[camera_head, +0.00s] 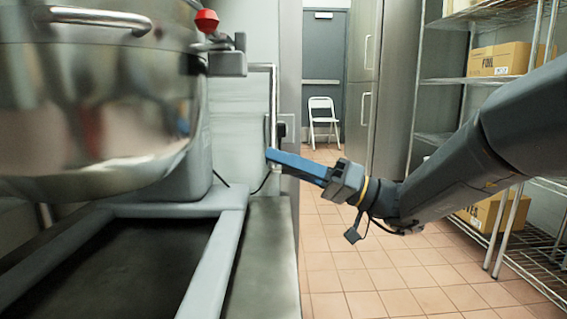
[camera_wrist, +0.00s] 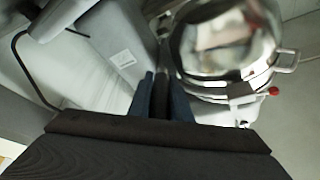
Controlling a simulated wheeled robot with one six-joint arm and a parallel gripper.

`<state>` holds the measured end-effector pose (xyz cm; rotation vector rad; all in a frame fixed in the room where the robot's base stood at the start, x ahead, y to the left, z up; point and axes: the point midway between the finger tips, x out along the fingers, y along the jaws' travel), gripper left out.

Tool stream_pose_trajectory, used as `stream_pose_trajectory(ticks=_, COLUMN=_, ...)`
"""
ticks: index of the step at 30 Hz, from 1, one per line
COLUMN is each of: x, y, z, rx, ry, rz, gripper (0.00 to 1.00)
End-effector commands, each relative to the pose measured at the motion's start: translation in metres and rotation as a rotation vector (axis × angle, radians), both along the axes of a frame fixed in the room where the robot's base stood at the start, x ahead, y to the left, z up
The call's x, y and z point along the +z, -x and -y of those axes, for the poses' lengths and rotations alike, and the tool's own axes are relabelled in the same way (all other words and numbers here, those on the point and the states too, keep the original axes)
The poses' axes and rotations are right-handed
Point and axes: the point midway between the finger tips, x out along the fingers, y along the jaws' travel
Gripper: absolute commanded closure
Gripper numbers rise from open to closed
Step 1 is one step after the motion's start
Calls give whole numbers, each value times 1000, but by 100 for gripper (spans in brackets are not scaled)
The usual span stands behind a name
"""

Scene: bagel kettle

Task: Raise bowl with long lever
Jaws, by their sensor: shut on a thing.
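The large shiny steel bowl (camera_head: 95,120) fills the upper left of the head view, above a grey frame (camera_head: 225,255). It also shows at the upper right of the wrist view (camera_wrist: 225,45). A thin upright metal bar, apparently the long lever (camera_head: 275,85), stands right of the bowl beside the grey housing. My gripper (camera_head: 269,154), with blue fingers, reaches left to the bar's lower end. In the wrist view, my fingers (camera_wrist: 162,78) are shut on a narrow dark part between them, apparently the lever. The exact grip is partly hidden.
A red knob (camera_head: 206,20) sits by the bowl's rim. A wire shelf (camera_head: 490,80) with cardboard boxes (camera_head: 498,59) stands at right. A white folding chair (camera_head: 323,118) stands at the back. The tiled floor (camera_head: 370,275) is open.

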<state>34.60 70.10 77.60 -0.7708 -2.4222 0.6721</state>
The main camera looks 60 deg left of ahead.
Motion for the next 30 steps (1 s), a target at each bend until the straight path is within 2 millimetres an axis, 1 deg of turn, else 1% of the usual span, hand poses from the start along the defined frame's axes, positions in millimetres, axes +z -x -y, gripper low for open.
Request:
stream_pose_trajectory(ticks=3, x=0, y=2, z=-1, rx=1, ry=1, rz=1, gripper=100)
stream_pose_trajectory(ticks=4, x=0, y=2, z=-1, rx=1, ry=1, rz=1, gripper=79)
stream_pose_trajectory(ticks=6, x=0, y=1, z=-1, rx=1, ry=1, rz=0, gripper=67)
stream_pose_trajectory(ticks=7, x=0, y=1, z=-1, rx=0, ry=2, rz=0, gripper=64)
stream_pose_trajectory(ticks=16, x=-1, y=-4, z=2, rx=-5, ry=2, rz=-1, gripper=64)
stream_pose_trajectory(ticks=19, x=-3, y=-9, z=6, rx=-8, ry=3, rz=-1, gripper=64)
stream_pose_trajectory(ticks=25, x=-12, y=-33, z=27, rx=-10, ry=3, rz=-2, gripper=64)
stream_pose_trajectory(ticks=30, x=-20, y=-49, z=42, rx=-7, ry=3, rz=-1, gripper=64)
